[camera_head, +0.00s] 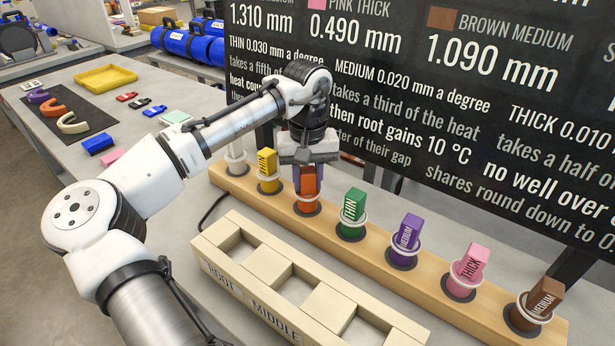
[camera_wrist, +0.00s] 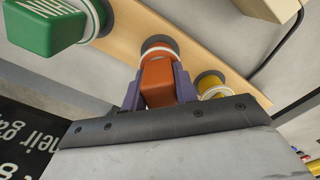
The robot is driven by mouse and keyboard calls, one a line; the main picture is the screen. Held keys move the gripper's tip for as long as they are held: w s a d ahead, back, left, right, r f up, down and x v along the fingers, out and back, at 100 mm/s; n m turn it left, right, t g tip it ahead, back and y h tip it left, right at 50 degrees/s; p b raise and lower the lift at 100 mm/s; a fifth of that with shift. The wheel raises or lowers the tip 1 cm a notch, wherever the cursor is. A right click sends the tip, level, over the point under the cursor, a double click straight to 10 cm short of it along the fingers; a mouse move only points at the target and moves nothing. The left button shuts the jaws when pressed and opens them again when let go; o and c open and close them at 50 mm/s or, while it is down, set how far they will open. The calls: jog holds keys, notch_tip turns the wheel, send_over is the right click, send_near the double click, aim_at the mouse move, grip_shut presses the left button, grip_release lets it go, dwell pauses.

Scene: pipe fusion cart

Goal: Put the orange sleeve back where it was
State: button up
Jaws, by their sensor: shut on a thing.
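The orange sleeve (camera_head: 306,186) is at the orange spot of the wooden rack (camera_head: 400,262), between the yellow and green sleeves. My gripper (camera_head: 307,170) is above that spot, with its fingers shut on the upper part of the sleeve. In the wrist view the orange sleeve (camera_wrist: 157,80) sits between the purple fingers of my gripper (camera_wrist: 158,88), and its lower end meets a white-ringed orange cup (camera_wrist: 158,46). The sleeve looks upright and lined up with the cup. I cannot tell how deep it is in the cup.
A yellow sleeve (camera_head: 267,162) and a green sleeve (camera_head: 353,206) stand close on either side. Purple, pink and brown sleeves stand farther right. A cream tray (camera_head: 235,226) marked ROOT and MIDDLE lies in front of the rack. A dark text board (camera_head: 440,110) stands close behind.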

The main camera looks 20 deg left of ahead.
jog(key=shift+f, duration=0.15)
jog(key=o, duration=1.1)
notch_tip(320, 180, up, 12)
jog(key=shift+r+b, duration=0.2)
jog(key=shift+b, duration=0.35)
